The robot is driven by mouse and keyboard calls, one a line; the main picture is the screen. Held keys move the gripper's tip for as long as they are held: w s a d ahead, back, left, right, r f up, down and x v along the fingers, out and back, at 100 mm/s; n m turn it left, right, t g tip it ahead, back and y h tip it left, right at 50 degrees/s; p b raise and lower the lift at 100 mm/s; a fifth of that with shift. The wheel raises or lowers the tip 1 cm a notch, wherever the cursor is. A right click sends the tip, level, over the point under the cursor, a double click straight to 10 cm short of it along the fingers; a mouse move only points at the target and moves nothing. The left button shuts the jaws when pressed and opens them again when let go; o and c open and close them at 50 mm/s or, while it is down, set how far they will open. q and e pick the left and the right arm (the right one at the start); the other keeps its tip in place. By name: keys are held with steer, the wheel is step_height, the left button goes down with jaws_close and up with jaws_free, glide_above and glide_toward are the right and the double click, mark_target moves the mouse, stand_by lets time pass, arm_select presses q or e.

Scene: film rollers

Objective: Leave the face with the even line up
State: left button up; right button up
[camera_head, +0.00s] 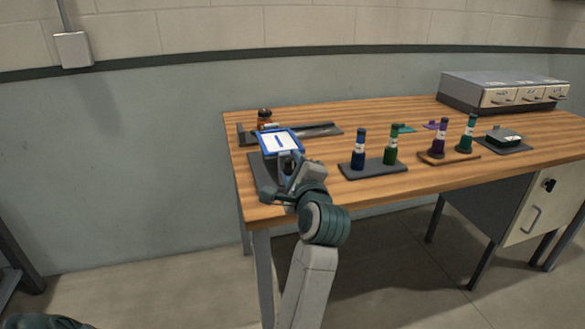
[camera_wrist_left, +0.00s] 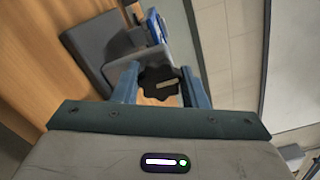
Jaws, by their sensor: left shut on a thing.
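A blue-framed panel (camera_head: 267,144) with a white face is on a dark grey stand (camera_head: 262,180) at the table's left end. In the head view its white face is turned up and tilted, with a short dark blue mark; whether that line is even is too small to tell. My left gripper (camera_head: 289,168) is at the stand's near side. In the left wrist view its fingers (camera_wrist_left: 160,88) are shut on a black lobed knob (camera_wrist_left: 158,74), and the blue frame (camera_wrist_left: 158,27) shows edge-on beyond. My right gripper is not in view.
A dark rail (camera_head: 318,131) and an orange-brown roller (camera_head: 265,116) lie behind the panel.

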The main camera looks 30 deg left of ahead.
arm_select(q)
steer(key=shift+r, duration=0.1)
steer(key=o, duration=1)
